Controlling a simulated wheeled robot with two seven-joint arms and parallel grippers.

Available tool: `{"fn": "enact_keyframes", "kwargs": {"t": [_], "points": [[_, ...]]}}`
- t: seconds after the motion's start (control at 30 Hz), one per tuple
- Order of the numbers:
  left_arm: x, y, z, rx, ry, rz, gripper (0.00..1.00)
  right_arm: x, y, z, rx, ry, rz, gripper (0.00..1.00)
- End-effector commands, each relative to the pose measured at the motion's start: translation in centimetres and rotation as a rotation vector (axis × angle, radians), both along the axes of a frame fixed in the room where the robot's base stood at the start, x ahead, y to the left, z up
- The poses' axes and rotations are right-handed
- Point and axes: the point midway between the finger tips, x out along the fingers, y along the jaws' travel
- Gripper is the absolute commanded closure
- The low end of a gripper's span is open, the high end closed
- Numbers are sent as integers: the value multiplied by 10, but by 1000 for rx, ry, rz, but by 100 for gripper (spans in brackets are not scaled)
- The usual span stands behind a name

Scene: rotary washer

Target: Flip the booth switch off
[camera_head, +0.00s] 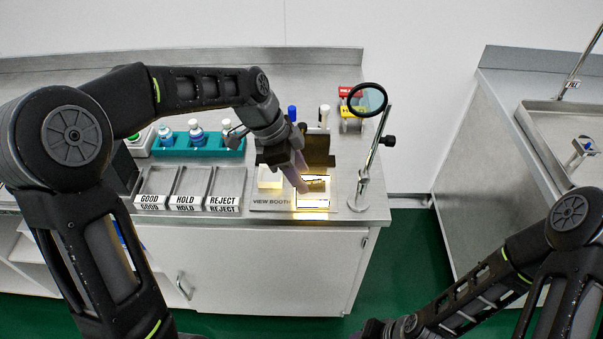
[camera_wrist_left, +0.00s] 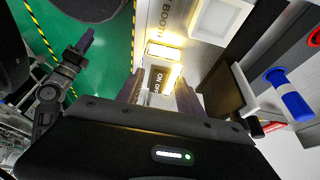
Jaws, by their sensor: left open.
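The view booth (camera_head: 272,204) stands at the front right of the steel counter, and its lamp glows warm yellow. In the left wrist view, the booth switch (camera_wrist_left: 158,78) shows as a small plate marked ON and OFF beside the bright lit panel (camera_wrist_left: 163,51). My left gripper (camera_wrist_left: 158,92) is open, with one finger on each side of the switch in that view; contact cannot be told. In the head view, my left gripper (camera_head: 300,180) hangs over the booth and hides part of it. My right gripper is low at the bottom edge, its jaws unclear.
A magnifier (camera_head: 367,99) on a stand is right of the booth. GOOD, HOLD and REJECT trays (camera_head: 188,203) lie to the left, with a teal bottle rack (camera_head: 176,150) behind. A blue-capped item (camera_wrist_left: 290,94) is near the left gripper. A gap separates the right sink counter (camera_head: 500,125).

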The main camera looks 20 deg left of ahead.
Motion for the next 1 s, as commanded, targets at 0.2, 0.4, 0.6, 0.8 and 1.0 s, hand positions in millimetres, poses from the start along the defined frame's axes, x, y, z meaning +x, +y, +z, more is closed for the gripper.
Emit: {"fn": "enact_keyframes", "kwargs": {"t": [0.2, 0.4, 0.6, 0.8, 1.0], "points": [[1, -4, -9, 0, 0, 0, 56, 0, 0, 1, -1, 1, -1, 64], [1, -4, -9, 0, -1, 0, 58, 0, 0, 1, -1, 1, 0, 64], [1, -4, -9, 0, -1, 0, 74, 0, 0, 1, -1, 1, 0, 64], [1, -4, -9, 0, -1, 0, 91, 0, 0, 1, -1, 1, 0, 64], [1, -3, -9, 0, -1, 0, 100, 0, 0, 1, -1, 1, 0, 64]]}}
